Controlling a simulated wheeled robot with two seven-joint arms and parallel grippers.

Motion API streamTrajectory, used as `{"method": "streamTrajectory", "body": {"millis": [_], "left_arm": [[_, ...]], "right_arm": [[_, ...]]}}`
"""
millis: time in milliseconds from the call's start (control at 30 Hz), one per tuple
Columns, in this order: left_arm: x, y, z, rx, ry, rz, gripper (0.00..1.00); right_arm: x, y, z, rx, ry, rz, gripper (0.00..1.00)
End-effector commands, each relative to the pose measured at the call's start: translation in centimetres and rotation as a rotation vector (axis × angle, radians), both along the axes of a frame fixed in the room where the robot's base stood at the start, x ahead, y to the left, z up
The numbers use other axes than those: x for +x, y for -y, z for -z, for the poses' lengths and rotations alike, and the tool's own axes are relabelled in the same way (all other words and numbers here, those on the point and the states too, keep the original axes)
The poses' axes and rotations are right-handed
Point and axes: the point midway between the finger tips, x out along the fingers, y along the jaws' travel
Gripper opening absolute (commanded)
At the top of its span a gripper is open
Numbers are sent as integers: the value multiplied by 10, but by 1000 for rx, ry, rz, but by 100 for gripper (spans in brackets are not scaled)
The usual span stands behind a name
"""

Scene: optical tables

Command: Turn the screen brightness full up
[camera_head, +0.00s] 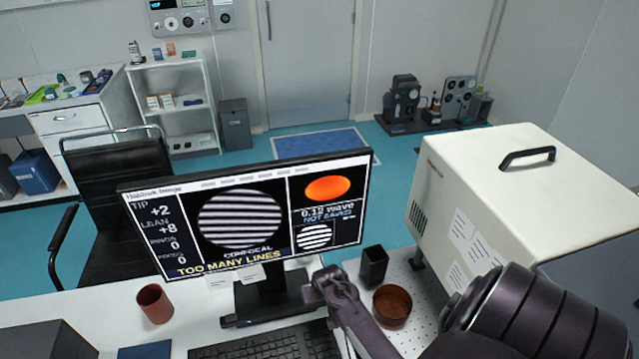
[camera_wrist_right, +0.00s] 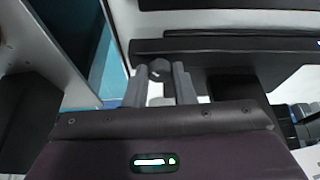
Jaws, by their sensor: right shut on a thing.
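The monitor (camera_head: 245,215) stands on the desk with its screen lit, showing striped discs, an orange oval and the words "TOO MANY LINES". Its black stand base (camera_head: 262,311) also shows in the right wrist view (camera_wrist_right: 230,46). My right gripper (camera_head: 322,285) is beside the right end of this base, below the screen's lower right corner. In the right wrist view its two grey fingers (camera_wrist_right: 160,80) are closed about a small dark round knob (camera_wrist_right: 159,70) close to the base. The knob is hidden in the head view. My left gripper is not in view.
A keyboard (camera_head: 265,348) lies in front of the stand. A black square cup (camera_head: 374,266) and a brown round dish (camera_head: 392,305) are right of my gripper. A large white box (camera_head: 490,190) stands further right. A brown mug (camera_head: 155,303) is at the left.

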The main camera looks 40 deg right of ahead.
Motion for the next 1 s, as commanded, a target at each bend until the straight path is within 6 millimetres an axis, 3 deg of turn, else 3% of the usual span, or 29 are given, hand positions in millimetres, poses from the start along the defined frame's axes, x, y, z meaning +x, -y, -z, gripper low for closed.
{"method": "streamTrajectory", "body": {"millis": [500,1000], "left_arm": [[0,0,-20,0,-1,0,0],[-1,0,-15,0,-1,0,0]], "right_arm": [[5,-5,-2,2,1,486,0],[9,-6,0,2,2,962,0]]}}
